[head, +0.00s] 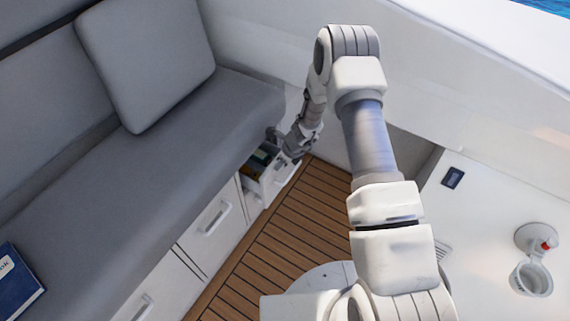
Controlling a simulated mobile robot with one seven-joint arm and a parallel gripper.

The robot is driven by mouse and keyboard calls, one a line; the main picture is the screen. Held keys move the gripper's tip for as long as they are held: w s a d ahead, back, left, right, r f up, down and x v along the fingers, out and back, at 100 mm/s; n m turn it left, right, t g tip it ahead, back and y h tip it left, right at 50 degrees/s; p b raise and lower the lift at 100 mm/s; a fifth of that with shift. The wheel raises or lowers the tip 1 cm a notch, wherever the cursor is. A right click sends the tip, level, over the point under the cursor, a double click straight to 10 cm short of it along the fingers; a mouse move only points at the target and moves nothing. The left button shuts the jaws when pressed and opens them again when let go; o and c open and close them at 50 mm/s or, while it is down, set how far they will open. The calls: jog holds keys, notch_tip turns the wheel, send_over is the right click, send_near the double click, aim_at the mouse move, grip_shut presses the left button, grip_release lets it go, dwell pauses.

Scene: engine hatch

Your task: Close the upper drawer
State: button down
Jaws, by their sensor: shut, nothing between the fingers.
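The upper drawer (258,188) is white and sits in the front of the bench, at its far end. It stands open, pulled out over the floor, and some dark, green and yellowish contents show inside. My gripper (283,150) is shut and empty, at the far end of the drawer, close above or beside it. I cannot tell whether it touches the drawer. My wrist and forearm hide part of the drawer's far side.
A grey cushioned bench (150,170) with a pillow (150,60) runs along the left. More closed white fronts (212,222) lie nearer. The slatted wooden floor (265,250) is clear. A white counter (480,230) with a cup holder (531,278) stands at right. A blue book (15,285) lies on the bench.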

jog(key=shift+w+a, duration=0.55)
jog(key=shift+a, duration=0.25)
jog(key=shift+d, duration=0.15)
